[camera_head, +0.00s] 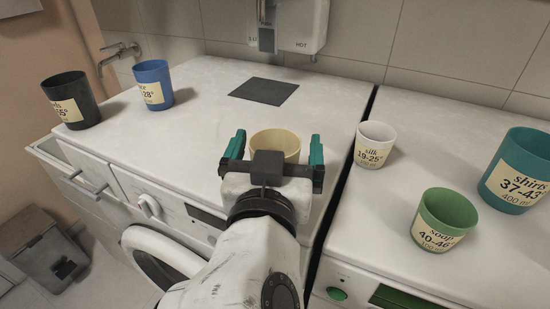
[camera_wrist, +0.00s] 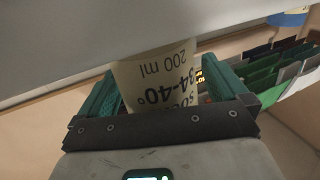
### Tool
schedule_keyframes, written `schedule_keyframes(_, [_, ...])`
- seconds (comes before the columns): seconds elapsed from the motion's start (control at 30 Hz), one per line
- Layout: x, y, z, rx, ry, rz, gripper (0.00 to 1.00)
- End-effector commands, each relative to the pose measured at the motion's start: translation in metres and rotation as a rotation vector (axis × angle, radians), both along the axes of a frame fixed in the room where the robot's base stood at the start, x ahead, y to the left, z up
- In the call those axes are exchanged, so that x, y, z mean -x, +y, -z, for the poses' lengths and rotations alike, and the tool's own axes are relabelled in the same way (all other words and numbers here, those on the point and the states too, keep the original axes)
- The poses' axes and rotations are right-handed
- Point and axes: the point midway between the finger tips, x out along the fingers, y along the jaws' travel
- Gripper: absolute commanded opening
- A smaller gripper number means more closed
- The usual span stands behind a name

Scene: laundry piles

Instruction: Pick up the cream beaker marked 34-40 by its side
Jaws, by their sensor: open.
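The cream beaker (camera_head: 277,142) stands upright on the left machine's white top, near its front edge. In the wrist view the beaker (camera_wrist: 152,72) appears upside down, and its label reads 34-40 and 200 ml. My gripper (camera_head: 272,158) is open in front of the beaker, with its teal fingers on either side of it. In the wrist view the fingers of my gripper (camera_wrist: 165,88) flank the beaker. Whether they touch it cannot be told. The beaker's lower part is hidden by my gripper in the head view.
A white beaker (camera_head: 374,146) marked silk stands to the right across the gap. A green beaker (camera_head: 443,219) and a large teal beaker (camera_head: 517,170) stand further right. A blue beaker (camera_head: 153,84) and a black beaker (camera_head: 70,99) stand at left. A dark mat (camera_head: 263,91) lies behind.

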Motion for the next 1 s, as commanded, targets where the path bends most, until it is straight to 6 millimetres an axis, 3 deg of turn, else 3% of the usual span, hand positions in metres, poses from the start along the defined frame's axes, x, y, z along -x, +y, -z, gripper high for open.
schedule_keyframes(0.27, [-0.0041,0.0001,0.0002,-0.001,-0.001,-0.001,1.0])
schedule_keyframes(0.87, [-0.0038,0.0002,0.0002,-0.001,0.0,-0.001,0.44])
schedule_keyframes(1.0, [-0.0038,0.0002,0.0001,-0.001,-0.001,-0.001,0.44])
